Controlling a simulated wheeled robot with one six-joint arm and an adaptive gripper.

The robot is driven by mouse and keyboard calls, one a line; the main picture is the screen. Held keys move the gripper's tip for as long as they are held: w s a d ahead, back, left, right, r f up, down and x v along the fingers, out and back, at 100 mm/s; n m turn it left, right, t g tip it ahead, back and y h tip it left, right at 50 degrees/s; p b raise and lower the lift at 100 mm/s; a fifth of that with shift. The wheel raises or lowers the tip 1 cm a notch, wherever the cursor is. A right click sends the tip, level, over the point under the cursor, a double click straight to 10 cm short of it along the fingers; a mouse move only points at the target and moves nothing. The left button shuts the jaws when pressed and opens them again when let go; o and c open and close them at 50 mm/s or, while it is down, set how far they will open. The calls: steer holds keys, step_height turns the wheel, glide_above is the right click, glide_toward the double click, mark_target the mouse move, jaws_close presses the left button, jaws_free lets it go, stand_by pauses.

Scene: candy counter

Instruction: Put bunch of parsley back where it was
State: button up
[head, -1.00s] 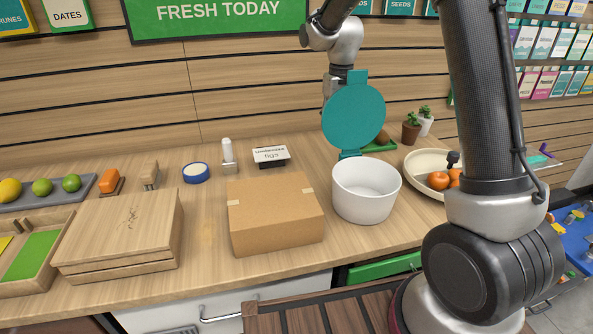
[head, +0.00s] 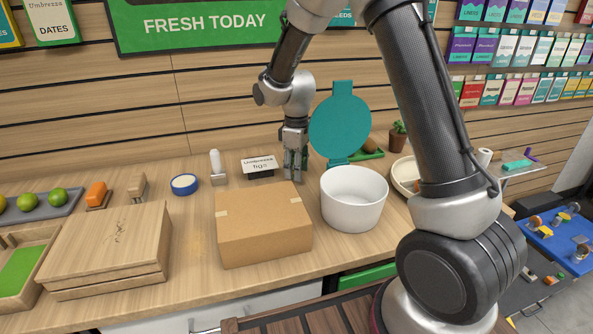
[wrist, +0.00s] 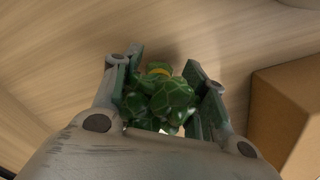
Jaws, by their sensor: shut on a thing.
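The bunch of parsley (wrist: 165,100) is dark green and leafy, with a yellowish band at its far end in the wrist view. My gripper (wrist: 163,68) is shut on it, with one finger on each side. In the head view my gripper (head: 295,168) points down behind the cardboard box (head: 262,228), between the small label sign (head: 259,167) and the teal lid (head: 340,127). The parsley is mostly hidden by the fingers there. Whether it touches the counter cannot be told.
The white pot (head: 353,205) with its lid raised stands right of the box. A blue-rimmed tape roll (head: 184,185), a white-handled tool (head: 217,166) and a wooden case (head: 105,245) are to the left. Bare counter (head: 197,225) lies between case and box.

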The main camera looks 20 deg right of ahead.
steer(key=shift+f, duration=0.45)
steer(key=shift+f, duration=0.15)
steer(key=o, duration=1.2)
step_height(320, 180, up, 12)
steer(key=shift+r, duration=0.2)
